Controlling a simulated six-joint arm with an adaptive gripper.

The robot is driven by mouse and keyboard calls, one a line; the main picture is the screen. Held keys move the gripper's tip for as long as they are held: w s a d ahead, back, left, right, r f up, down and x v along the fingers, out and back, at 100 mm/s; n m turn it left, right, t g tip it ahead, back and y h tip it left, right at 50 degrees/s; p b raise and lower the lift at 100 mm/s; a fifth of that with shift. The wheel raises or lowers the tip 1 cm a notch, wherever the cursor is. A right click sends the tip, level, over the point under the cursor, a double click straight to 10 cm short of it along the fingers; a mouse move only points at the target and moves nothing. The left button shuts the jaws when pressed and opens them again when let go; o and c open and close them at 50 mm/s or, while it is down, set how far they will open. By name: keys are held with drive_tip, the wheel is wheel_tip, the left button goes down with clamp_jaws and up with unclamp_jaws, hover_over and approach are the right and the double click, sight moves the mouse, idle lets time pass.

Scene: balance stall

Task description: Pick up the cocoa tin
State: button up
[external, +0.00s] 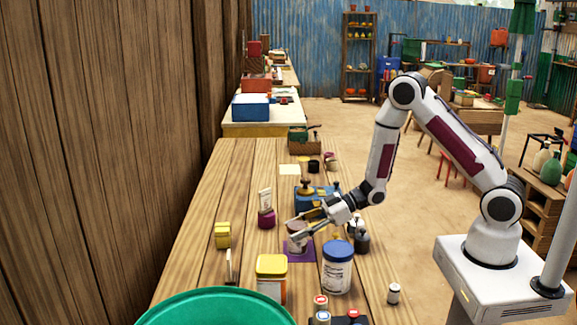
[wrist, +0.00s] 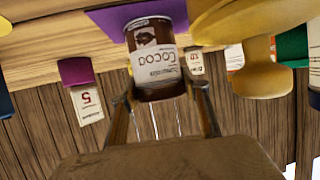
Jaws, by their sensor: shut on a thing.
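The cocoa tin (wrist: 155,52) is brown with a pale "Cocoa" label and fills the upper middle of the wrist view. In the external view the tin (external: 297,240) is partly hidden by my fingers, at the purple mat (external: 299,253). My gripper (wrist: 162,98) is shut on the tin, one finger on each side of it. In the external view my gripper (external: 303,232) reaches in from the right, low over the table. I cannot tell whether the tin touches the mat.
A yellow-lidded jar (external: 271,275) and a blue-lidded jar (external: 337,267) stand close in front. A purple holder with a card (external: 266,217) and a yellow block (external: 223,235) are to the left. A blue balance (external: 312,200) stands behind. A large green round thing (external: 215,308) fills the near edge.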

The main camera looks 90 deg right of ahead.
drive_tip(key=shift+r, duration=0.15)
drive_tip(key=shift+r, duration=4.85)
drive_tip(key=shift+r, duration=0.1)
